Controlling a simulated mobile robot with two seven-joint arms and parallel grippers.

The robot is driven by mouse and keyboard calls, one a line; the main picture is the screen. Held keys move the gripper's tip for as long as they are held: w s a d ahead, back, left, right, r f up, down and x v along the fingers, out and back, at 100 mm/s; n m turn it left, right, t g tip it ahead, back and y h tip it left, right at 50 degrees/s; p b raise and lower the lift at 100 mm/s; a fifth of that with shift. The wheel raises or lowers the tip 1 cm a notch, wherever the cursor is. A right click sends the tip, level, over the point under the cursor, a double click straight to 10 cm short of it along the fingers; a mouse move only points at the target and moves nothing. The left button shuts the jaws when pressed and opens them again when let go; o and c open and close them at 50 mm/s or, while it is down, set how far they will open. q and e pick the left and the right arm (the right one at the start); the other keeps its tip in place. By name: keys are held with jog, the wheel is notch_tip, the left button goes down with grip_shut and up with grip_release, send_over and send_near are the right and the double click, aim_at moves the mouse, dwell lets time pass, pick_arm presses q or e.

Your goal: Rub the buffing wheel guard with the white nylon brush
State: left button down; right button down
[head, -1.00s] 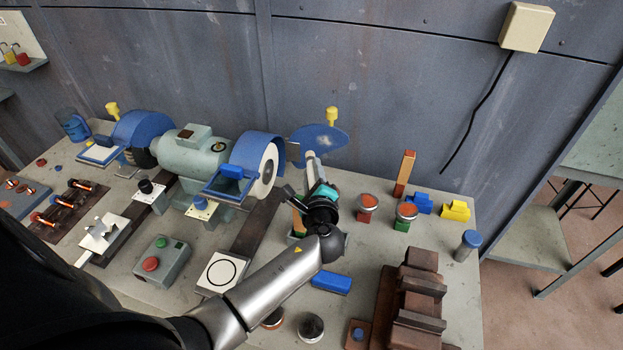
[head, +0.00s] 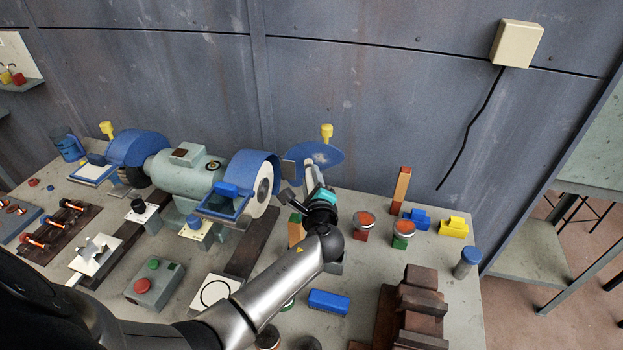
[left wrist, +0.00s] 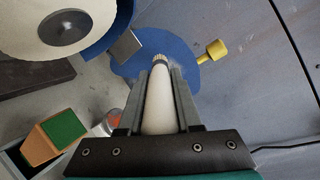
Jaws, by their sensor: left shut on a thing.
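My left gripper (head: 318,192) is shut on the white nylon brush (head: 310,172), near the back of the bench. The left wrist view shows the brush's pale handle (left wrist: 160,108) between the two grey fingers (left wrist: 160,80), with its bristles pointing away from me. A rounded blue guard plate (head: 328,151) with pale dusty patches stands behind the brush, right of the white buffing wheel. In the left wrist view the bristle tip overlaps this blue guard (left wrist: 187,78); I cannot tell whether they touch. My right gripper is not in view.
The blue-hooded grinder (head: 190,165) stands just left of the gripper, its white wheel (head: 264,188) close by. A yellow knob (head: 326,132) sits behind the guard. Tins, blocks and a brown vise (head: 415,305) occupy the right side. The wall rises behind the bench.

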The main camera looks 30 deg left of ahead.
pick_arm(q)
jog(key=shift+w+a+b, duration=0.3)
jog(key=shift+w+b, duration=0.05)
jog(key=shift+w, duration=0.45)
jog(key=shift+d, duration=0.1)
jog(key=shift+w+d+b, duration=0.85)
jog(key=shift+w+d, duration=0.2)
jog(key=shift+d, duration=2)
jog(key=shift+s+a+p, duration=0.35)
jog(key=shift+a+p, duration=0.05)
jog(key=shift+a, duration=0.65)
jog(key=shift+s+a+p, duration=0.35)
jog(key=shift+a+p, duration=0.05)
jog(key=shift+a, duration=0.7)
jog(key=shift+s+a+p, duration=0.35)
jog(key=shift+a+p, duration=0.05)
jog(key=shift+a, duration=0.65)
jog(key=shift+s+d, duration=0.1)
